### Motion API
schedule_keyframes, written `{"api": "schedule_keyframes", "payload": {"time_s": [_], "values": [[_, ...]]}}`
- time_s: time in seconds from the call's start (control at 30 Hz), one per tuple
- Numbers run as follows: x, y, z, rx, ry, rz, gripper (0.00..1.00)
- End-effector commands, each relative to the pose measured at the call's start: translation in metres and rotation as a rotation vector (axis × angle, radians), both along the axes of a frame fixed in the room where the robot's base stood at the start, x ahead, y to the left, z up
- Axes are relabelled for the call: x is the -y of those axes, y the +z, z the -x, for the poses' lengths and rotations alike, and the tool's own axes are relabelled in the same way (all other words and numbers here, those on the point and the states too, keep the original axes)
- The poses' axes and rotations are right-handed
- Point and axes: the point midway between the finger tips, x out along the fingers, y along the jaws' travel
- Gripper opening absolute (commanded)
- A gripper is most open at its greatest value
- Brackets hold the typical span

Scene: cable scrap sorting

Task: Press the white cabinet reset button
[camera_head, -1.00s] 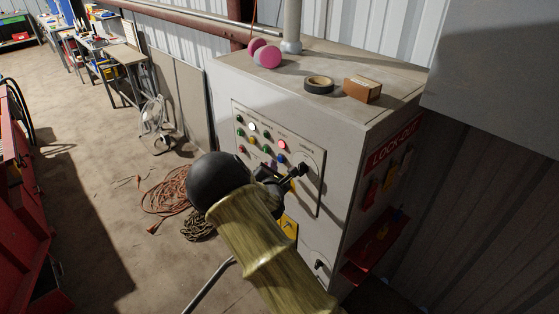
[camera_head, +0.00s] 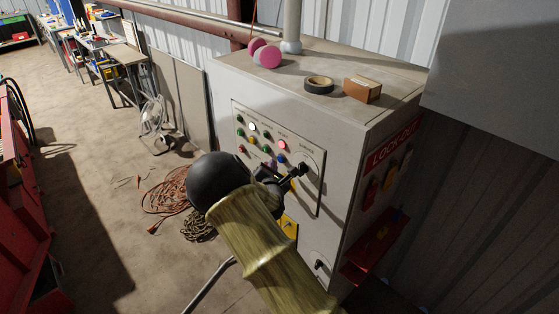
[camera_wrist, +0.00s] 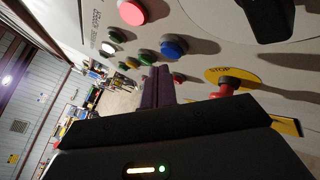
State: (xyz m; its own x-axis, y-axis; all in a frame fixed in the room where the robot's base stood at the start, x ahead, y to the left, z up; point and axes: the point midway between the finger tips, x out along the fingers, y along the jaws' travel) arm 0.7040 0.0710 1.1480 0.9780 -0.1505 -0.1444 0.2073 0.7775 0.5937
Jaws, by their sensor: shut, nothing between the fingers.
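The white cabinet (camera_head: 340,150) stands with its sloped-looking control panel facing my arm. A bright white round element (camera_head: 251,127) is in the panel's upper left area; it also shows in the wrist view (camera_wrist: 107,48), up and left of my fingers. I cannot tell whether it is a button or a lamp. My gripper (camera_wrist: 158,72) is shut and empty, its purple fingers pointing at the panel near a green button (camera_wrist: 148,57) and a blue button (camera_wrist: 173,47). Whether the fingertips touch the panel is unclear. In the head view my arm partly hides the panel's lower rows.
A red lit lamp (camera_wrist: 131,12), a red stop button (camera_wrist: 228,86) on a yellow plate and a black rotary handle (camera_head: 298,171) are close by. Tape (camera_head: 319,85) and a small brown box (camera_head: 362,89) lie on the cabinet top. Orange cable (camera_head: 170,190) lies on the floor.

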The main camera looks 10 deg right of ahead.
Motion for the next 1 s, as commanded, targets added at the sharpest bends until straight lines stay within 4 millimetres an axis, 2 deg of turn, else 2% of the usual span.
{"api": "schedule_keyframes", "payload": {"time_s": [0.3,1.0], "values": [[0.0072,0.0002,-0.0046,0.0,0.0,0.0,0.0],[0.0099,0.0001,-0.0069,0.0,0.0,0.0,0.0]]}}
